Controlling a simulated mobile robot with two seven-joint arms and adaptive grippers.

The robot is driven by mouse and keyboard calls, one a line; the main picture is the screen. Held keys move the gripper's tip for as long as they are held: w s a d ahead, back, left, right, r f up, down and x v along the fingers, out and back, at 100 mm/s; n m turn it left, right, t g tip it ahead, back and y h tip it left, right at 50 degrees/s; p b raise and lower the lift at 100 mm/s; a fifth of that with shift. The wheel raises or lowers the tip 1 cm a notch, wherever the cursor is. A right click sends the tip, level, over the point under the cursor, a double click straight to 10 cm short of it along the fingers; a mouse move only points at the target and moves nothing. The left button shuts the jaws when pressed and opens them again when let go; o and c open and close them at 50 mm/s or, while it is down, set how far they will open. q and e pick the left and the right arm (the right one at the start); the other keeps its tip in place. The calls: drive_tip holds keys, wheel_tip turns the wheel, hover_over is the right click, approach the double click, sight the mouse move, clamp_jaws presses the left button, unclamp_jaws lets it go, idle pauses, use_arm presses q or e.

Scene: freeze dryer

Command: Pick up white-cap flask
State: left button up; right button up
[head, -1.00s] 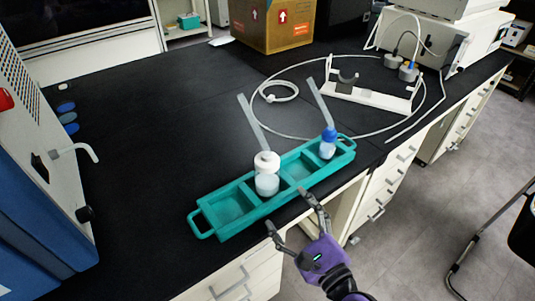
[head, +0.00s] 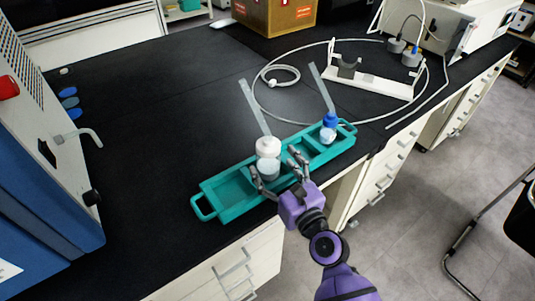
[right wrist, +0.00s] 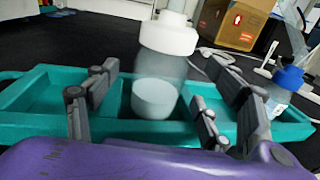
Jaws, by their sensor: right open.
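The white-cap flask (head: 268,158) stands upright in a compartment of the teal tray (head: 232,213), with a clear tube rising from its cap. In the right wrist view the flask (right wrist: 157,75) has a broad white cap, a translucent body and pale contents low down. My right gripper (head: 276,172) is open at the tray's front side, one finger on each side of the flask. In the right wrist view its fingers (right wrist: 163,108) show apart, with gaps between them and the flask. My left gripper is not in view.
A blue-cap flask (head: 329,128) stands in the tray's right end compartment, with its own tube. A white stand (head: 372,83) and looped tubing (head: 281,76) lie behind. A cardboard box (head: 277,14) is at the back. Black bench top left of the tray is clear.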

drive_tip(key=x, duration=0.3)
drive_tip(key=shift+w, duration=0.2)
drive_tip(key=shift+c, duration=0.3)
drive_tip(key=c, duration=1.7)
drive_tip(key=shift+r, duration=0.1)
drive_tip(key=shift+c, duration=0.2)
